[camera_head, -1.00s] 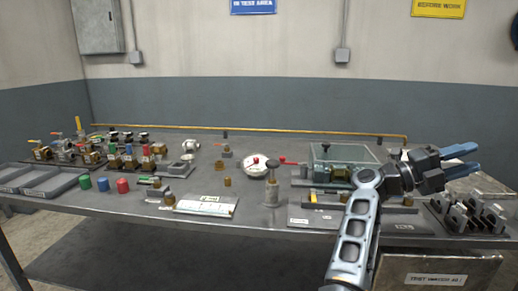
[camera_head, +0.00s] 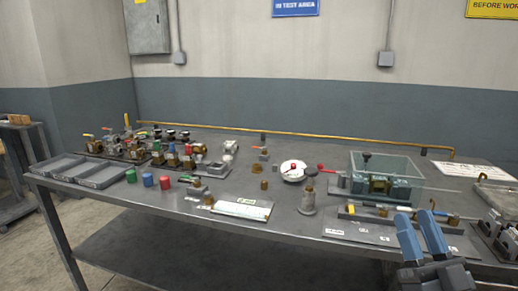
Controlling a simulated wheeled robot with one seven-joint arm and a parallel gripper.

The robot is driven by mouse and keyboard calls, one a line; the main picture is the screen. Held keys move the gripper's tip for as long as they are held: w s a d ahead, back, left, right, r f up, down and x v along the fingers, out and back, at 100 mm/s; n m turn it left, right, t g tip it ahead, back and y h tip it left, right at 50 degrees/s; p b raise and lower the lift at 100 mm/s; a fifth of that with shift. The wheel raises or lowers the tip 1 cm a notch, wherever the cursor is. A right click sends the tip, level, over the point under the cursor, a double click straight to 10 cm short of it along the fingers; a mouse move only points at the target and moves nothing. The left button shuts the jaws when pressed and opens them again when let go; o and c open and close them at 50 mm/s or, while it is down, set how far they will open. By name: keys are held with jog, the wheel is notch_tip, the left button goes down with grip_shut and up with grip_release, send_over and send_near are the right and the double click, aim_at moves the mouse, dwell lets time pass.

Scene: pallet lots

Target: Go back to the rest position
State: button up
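My gripper (camera_head: 423,236) is at the lower right of the head view, in front of the table's near edge, with its two blue fingers pointing up. The fingers stand apart with a narrow gap, and I see nothing held between them. The rest of my arm is below the picture. The metal workbench (camera_head: 330,258) fills the middle of the view.
Dark metal brackets (camera_head: 497,235) sit at the right edge. Grey trays (camera_head: 102,176), several valves (camera_head: 172,155), coloured caps (camera_head: 148,180) and a white gauge (camera_head: 292,171) lie further left. A yellow pipe (camera_head: 300,134) runs along the back.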

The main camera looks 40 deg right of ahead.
jog(key=s+a+f+n+g+y, duration=0.2)
jog(key=s+a+f+g+y, duration=0.2)
jog(key=s+a, duration=0.4)
jog(key=s+a+f+n+g+y+p, duration=0.1)
jog(key=s+a+f+n+g+y, duration=0.2)
jog(key=s+a+f+y, duration=0.4)
jog(key=s+a+g, duration=0.1)
jog(key=s+a, duration=0.1)
jog(key=a, duration=0.6)
jog(key=shift+f+g, duration=0.2)
jog(key=shift+g, duration=0.2)
jog(key=shift+o, duration=0.2)
dwell(0.3)
